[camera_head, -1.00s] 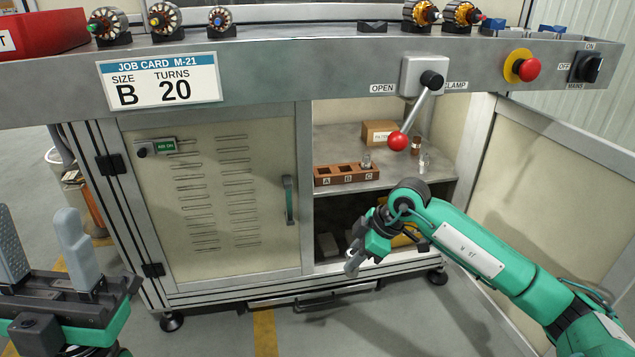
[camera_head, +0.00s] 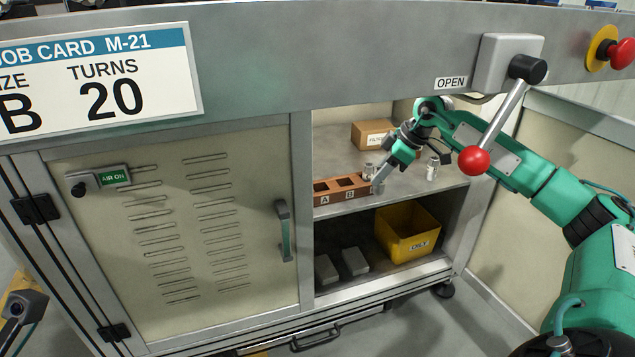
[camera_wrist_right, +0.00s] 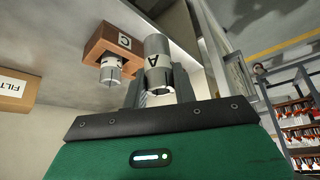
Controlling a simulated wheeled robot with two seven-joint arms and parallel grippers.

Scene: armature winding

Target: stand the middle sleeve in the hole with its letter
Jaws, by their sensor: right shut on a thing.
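The brown wooden block (camera_head: 346,197) lies on the upper shelf, with letters A and B showing on its front. Holes A and B look empty. Its C end (camera_wrist_right: 124,41) shows in the right wrist view, with a metal sleeve (camera_wrist_right: 110,70) standing at it. My right gripper (camera_head: 378,184) is at the block's right end, partly hiding it. It is shut on another metal sleeve (camera_wrist_right: 157,65), which appears marked A and sits between the fingers beside the block. Whether that sleeve touches the shelf, I cannot tell. A further sleeve (camera_head: 432,168) stands on the shelf to the right.
A cardboard box (camera_head: 372,134) stands behind the block. The clamp lever's red knob (camera_head: 474,160) hangs in front of my right arm. The closed door (camera_head: 180,220) bounds the opening at left. A yellow bin (camera_head: 407,232) is on the lower shelf.

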